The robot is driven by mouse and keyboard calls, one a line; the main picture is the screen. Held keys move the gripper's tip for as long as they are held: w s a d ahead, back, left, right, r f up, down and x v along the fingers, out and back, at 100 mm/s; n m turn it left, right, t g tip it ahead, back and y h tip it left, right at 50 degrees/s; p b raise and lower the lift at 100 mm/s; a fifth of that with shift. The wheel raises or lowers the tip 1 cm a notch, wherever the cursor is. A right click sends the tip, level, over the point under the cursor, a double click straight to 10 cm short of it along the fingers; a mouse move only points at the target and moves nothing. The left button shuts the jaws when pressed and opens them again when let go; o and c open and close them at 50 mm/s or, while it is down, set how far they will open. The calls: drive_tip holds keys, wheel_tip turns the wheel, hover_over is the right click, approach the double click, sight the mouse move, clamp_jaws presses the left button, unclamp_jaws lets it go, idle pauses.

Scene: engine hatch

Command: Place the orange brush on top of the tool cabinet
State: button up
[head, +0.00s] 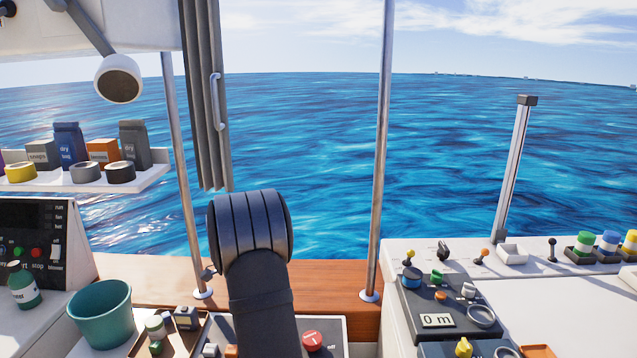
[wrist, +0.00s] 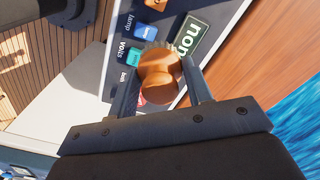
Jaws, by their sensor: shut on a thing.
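In the wrist view my gripper (wrist: 160,78) is shut on a rounded orange thing, which I take to be the orange brush (wrist: 158,68). In the head view my arm stands upright in the middle and the gripper is hidden. I cannot make out the tool cabinet for sure in either view.
The dark panel (wrist: 203,22) lies behind the gripper, beside wooden planking (wrist: 250,50). In the head view a teal bucket (head: 103,312) stands left, a loaded shelf (head: 150,178) is above it, and a metal post (head: 380,180) rises right of my arm. A white counter (head: 570,300) with controls is at right.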

drive_tip(key=s+d+r+n, duration=0.15)
drive_tip(key=d+n, duration=0.25)
drive_tip(key=d, duration=0.7)
drive_tip(key=d+r+n, duration=0.3)
drive_tip(key=d, duration=0.7)
drive_tip(key=w+d+f+m, duration=0.1)
drive_tip(key=w+d+f, duration=0.2)
drive_tip(key=w, duration=0.6)
drive_tip(key=w+d+f, duration=0.2)
drive_tip(key=w+f, duration=0.1)
drive_tip(key=w, duration=0.6)
drive_tip(key=w+a+f, duration=0.1)
drive_tip(key=a+f, duration=0.1)
drive_tip(key=a, duration=0.1)
drive_tip(key=w+a+f, duration=0.2)
drive_tip(key=a, duration=0.1)
drive_tip(key=w+a+f, duration=0.2)
drive_tip(key=a+f, duration=0.1)
drive_tip(key=shift+w+a, duration=0.1)
drive_tip(key=shift+a, duration=0.3)
drive_tip(key=shift+f, duration=2.05)
drive_tip(key=shift+f, duration=0.1)
drive_tip(key=o, duration=1)
